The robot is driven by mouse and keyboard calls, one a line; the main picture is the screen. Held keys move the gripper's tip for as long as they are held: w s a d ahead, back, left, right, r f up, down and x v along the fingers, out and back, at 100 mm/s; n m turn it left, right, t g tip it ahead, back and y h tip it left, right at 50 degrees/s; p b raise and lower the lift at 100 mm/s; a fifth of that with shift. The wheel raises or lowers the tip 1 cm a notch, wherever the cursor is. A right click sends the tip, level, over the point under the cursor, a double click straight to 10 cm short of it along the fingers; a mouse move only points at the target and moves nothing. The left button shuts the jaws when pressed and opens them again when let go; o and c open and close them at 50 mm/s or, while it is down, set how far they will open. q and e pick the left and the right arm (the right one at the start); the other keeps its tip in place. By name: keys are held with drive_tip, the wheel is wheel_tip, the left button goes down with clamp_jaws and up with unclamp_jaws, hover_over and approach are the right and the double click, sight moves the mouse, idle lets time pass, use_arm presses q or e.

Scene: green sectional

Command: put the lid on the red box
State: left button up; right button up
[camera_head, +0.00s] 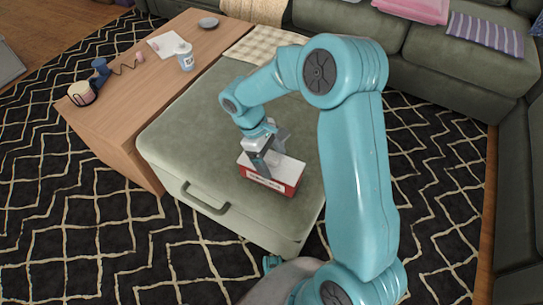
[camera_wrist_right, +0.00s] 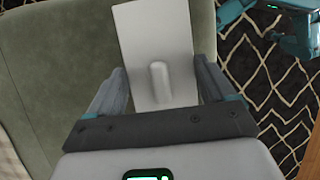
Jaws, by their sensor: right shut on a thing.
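The red box (camera_head: 268,182) sits on the green ottoman (camera_head: 185,135), near its front right part. A white lid (camera_head: 291,171) lies flat over the top of the box. I cannot tell whether it rests fully on the rim or sits just above it. My right gripper (camera_head: 265,158) points down at the lid and is shut on it. In the right wrist view the pale lid (camera_wrist_right: 150,35) and its rounded handle (camera_wrist_right: 160,82) show between the two fingers of the gripper (camera_wrist_right: 160,85). The lid hides the box there.
A checkered cloth (camera_head: 262,45) lies at the ottoman's back. A green sofa (camera_head: 440,55) stands behind.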

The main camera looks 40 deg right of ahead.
drive_tip(key=o, duration=0.9)
drive_tip(key=shift+c, duration=0.2)
drive_tip(key=shift+r+p, duration=3.15)
drive_tip(key=shift+r, duration=0.4)
drive_tip(key=shift+f, duration=0.1)
clamp_jaws()
